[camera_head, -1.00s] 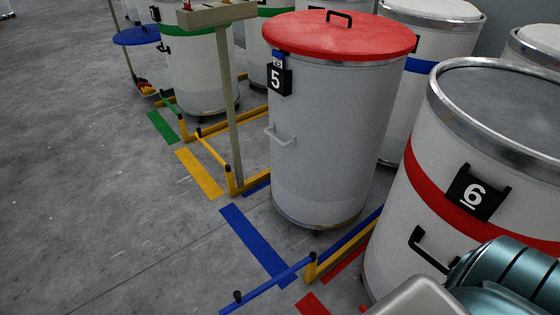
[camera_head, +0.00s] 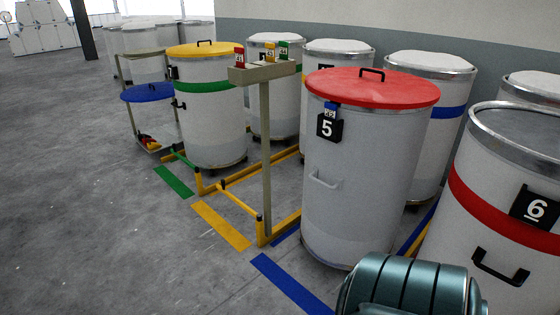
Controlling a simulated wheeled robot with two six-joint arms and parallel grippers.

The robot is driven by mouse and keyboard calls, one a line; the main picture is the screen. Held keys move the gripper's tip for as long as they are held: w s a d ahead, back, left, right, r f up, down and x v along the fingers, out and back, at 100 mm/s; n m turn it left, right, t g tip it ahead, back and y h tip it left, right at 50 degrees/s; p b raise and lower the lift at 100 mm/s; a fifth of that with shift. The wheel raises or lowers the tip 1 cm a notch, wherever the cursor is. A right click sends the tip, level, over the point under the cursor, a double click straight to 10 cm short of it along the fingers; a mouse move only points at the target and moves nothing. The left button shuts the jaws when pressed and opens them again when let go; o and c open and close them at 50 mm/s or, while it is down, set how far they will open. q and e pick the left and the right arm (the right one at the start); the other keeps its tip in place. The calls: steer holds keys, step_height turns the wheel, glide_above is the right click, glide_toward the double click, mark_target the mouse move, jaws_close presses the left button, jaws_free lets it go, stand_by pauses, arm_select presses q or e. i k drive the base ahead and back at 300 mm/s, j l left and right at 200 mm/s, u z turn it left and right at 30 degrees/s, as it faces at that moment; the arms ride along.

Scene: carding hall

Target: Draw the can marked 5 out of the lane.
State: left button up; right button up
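The can marked 5 (camera_head: 350,215) is a tall grey-white drum under a red lid (camera_head: 372,88) with a black handle on top. Its black number plate (camera_head: 328,127) has a small blue tag above it, and a pale handle (camera_head: 324,180) sits on its front side. It stands upright at the lane with the blue floor stripe (camera_head: 290,283). A teal part of my own arm (camera_head: 415,287) shows at the bottom right, in front of the can's foot. Neither gripper's fingers show.
Can 6 (camera_head: 480,225), with a red band, stands close on the right. A post with a tag tray (camera_head: 263,71) and yellow rails (camera_head: 258,222) stand left of can 5. More cans stand behind, one with a yellow lid (camera_head: 203,49). Floor at left is clear.

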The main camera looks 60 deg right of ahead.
mark_target(359, 166)
steer(key=i+j, duration=0.25)
steer(key=i, duration=0.15)
steer(key=i+j, duration=0.2)
steer(key=i, duration=0.25)
steer(key=i+l+z, duration=0.2)
steer(key=i+z, duration=0.15)
steer(key=z, duration=0.15)
steer(key=i+z, duration=0.75)
steer(key=z, duration=0.2)
steer(key=i+j+z, duration=0.2)
steer(key=i+z, duration=0.25)
steer(key=i+l+z, duration=0.15)
steer(key=z, duration=0.25)
steer(key=i+z, duration=0.75)
steer(key=k+j, duration=0.05)
steer(key=k, duration=0.05)
